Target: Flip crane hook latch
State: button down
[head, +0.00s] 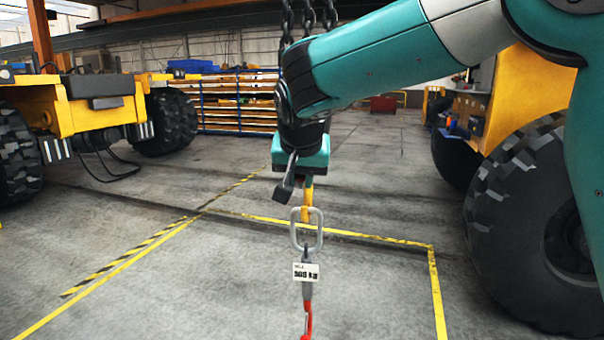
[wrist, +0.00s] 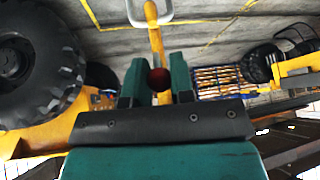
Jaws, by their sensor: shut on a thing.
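My gripper (head: 300,158) points down at the centre of the head view. The gripper is shut on the yellow piece, as far as I can tell. The yellow hook (head: 307,195) shows below it in the head view. A grey oblong ring (head: 319,230) hangs from it, with a white tag (head: 306,272) reading 500 kg and a red part (head: 307,322) below. The latch is not clearly seen; my gripper and wrist hide the hook's upper part.
Dark chains (head: 309,16) hang behind my arm. A large tyre (head: 540,230) of a yellow vehicle stands close at right. Another yellow machine (head: 100,105) is at left. Blue-framed shelves (head: 236,103) stand behind. The concrete floor with yellow lines is open around the hook.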

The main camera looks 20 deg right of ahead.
jog(key=shift+w+d+r+g+p, duration=0.1)
jog(key=shift+d+r+g+p, duration=0.05)
jog(key=shift+r+g+p, duration=0.2)
jog(key=shift+r+y, duration=0.1)
jog(key=shift+y, duration=0.2)
jog(key=c, duration=1)
grip_release()
jog(key=v, duration=1.7)
jog(key=shift+r, duration=0.15)
